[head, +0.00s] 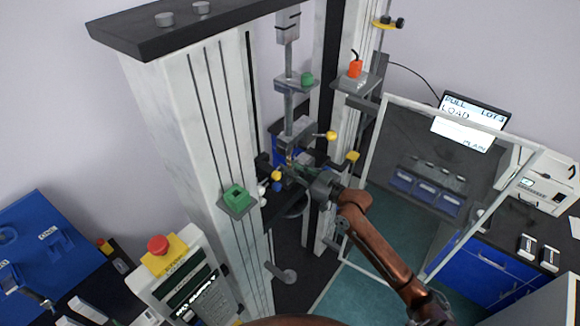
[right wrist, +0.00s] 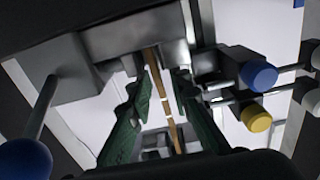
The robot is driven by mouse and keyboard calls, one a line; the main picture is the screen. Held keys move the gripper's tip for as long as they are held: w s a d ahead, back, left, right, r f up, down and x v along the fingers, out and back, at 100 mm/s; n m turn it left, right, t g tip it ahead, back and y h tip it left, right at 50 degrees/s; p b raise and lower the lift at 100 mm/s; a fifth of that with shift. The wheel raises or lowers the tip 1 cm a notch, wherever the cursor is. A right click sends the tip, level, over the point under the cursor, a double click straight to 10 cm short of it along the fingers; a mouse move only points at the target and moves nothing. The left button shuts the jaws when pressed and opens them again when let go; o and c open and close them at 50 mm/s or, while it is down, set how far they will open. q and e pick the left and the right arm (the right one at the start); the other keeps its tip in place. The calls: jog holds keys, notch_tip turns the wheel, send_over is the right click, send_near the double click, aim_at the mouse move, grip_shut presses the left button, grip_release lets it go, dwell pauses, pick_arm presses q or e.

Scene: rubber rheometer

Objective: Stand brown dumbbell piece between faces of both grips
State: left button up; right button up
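The brown dumbbell piece (right wrist: 158,85) shows in the right wrist view as a thin upright strip, seen nearly edge-on. Its upper end runs in between the metal faces of a grip (right wrist: 110,48). Its other end reaches down toward a second light grey grip (right wrist: 158,142); whether it sits between those faces is hard to tell. My right gripper (right wrist: 160,95) has its two green fingers on either side of the strip, with gaps visible. In the head view the right gripper (head: 300,174) reaches between the upper grip (head: 299,128) and the lower parts of the machine. My left gripper is out of view.
Blue (right wrist: 259,76) and yellow (right wrist: 256,117) knobs stick out close to the right finger. A white machine column (head: 190,130) stands to the left. A clear framed door (head: 455,265) stands open at right. A control box with a red button (head: 158,245) is at lower left.

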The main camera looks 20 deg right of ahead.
jog(key=shift+o, duration=0.5)
jog(key=v, duration=1.2)
jog(key=shift+f, duration=0.1)
